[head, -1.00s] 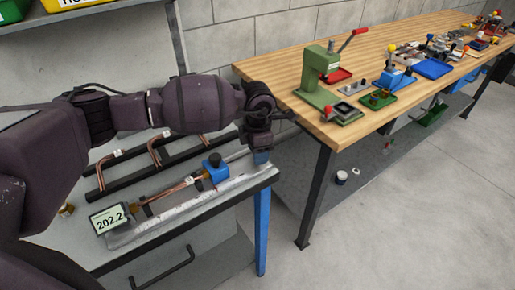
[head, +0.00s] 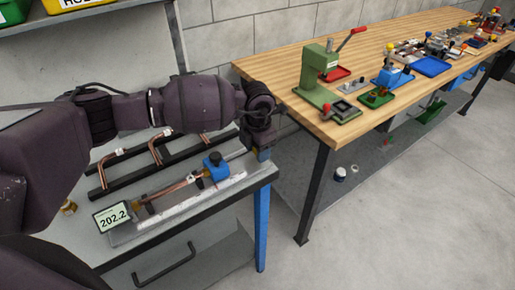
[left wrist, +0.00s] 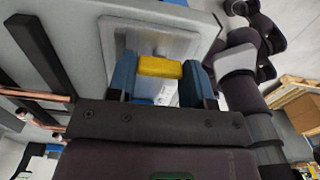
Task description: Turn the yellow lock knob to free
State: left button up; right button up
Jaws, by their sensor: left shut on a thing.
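The yellow lock knob (left wrist: 160,66) shows in the left wrist view as a short yellow bar in front of a pale metal plate (left wrist: 150,38). My left gripper (left wrist: 161,78) has its blue fingers on either side of the knob and is shut on it. In the head view my left gripper (head: 263,153) points down at the right end of the measuring fixture, and it largely hides the knob there. A copper tube (head: 172,191) lies along the fixture, with a blue block with a black knob (head: 216,170) beside it. My right gripper is not in view.
A display reading 202.2 (head: 112,218) stands at the fixture's left end. Bent copper tubes rest on a black rack (head: 112,188) behind it, under my left arm. A wooden bench (head: 300,82) with a green press (head: 318,75) stands to the right.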

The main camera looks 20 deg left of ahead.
pick_arm(q)
jog(key=o, duration=0.8)
jog(key=shift+o, duration=0.6)
jog(key=shift+r, duration=0.1)
notch_tip(320, 180, up, 11)
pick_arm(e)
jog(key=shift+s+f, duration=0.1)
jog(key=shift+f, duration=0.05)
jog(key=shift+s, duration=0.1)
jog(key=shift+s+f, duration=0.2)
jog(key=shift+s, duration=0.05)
pick_arm(q)
jog(key=shift+s+f, duration=0.1)
jog(key=shift+f, duration=0.15)
